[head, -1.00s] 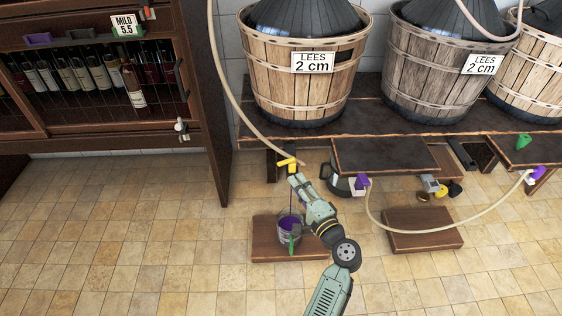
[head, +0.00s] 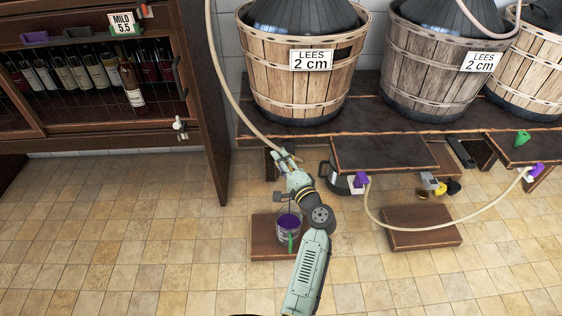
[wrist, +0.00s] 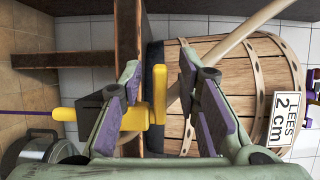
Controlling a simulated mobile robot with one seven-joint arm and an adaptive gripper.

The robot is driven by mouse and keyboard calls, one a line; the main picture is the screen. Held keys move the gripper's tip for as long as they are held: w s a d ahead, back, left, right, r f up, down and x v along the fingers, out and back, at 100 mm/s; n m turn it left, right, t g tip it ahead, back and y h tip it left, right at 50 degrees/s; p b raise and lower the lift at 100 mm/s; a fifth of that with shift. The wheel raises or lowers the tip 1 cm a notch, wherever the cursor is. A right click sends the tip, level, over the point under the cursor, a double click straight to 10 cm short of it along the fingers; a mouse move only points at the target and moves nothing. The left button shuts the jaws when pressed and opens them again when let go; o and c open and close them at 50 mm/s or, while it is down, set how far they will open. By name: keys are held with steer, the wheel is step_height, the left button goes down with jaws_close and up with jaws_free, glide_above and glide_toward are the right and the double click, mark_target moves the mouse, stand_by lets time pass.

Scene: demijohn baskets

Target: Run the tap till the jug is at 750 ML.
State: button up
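The yellow tap (wrist: 72,115) shows in the wrist view, with its yellow lever (wrist: 158,100) between my spread finger pads. My gripper (wrist: 165,98) is open around the lever; contact is unclear. A thin purple stream (wrist: 22,113) runs from the spout. In the head view my gripper (head: 285,158) covers most of the tap at the end of the pale hose. The jug (head: 279,229) stands upright on a low wooden board, below my gripper. It has a green handle (head: 291,241) and purple liquid inside. Its markings are too small to read.
Wooden baskets (head: 300,85) holding dark demijohns stand on the dark bench (head: 365,118). A grey pot (head: 340,182) sits beneath a lower shelf, right of my gripper. A hose with purple ends (head: 420,229) droops above another low board (head: 425,240). A bottle cabinet stands left. The front floor is clear.

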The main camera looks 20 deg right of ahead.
jaws_close()
stand_by(0.4)
steer(key=m+h, duration=0.1)
steer(key=h+p, duration=0.1)
steer(key=shift+w+a+r+m+h+p, duration=0.1)
steer(key=shift+w+a+m+h+p, duration=0.05)
steer(key=shift+w+m+h+p, duration=0.2)
steer(key=m+h+p, duration=0.2)
steer(key=h+p, duration=0.1)
steer(key=m+h+p, duration=0.1)
steer(key=h+p, duration=0.1)
steer(key=shift+w+d+g, duration=0.2)
steer(key=shift+w+g, duration=0.1)
steer(key=shift+w, duration=0.1)
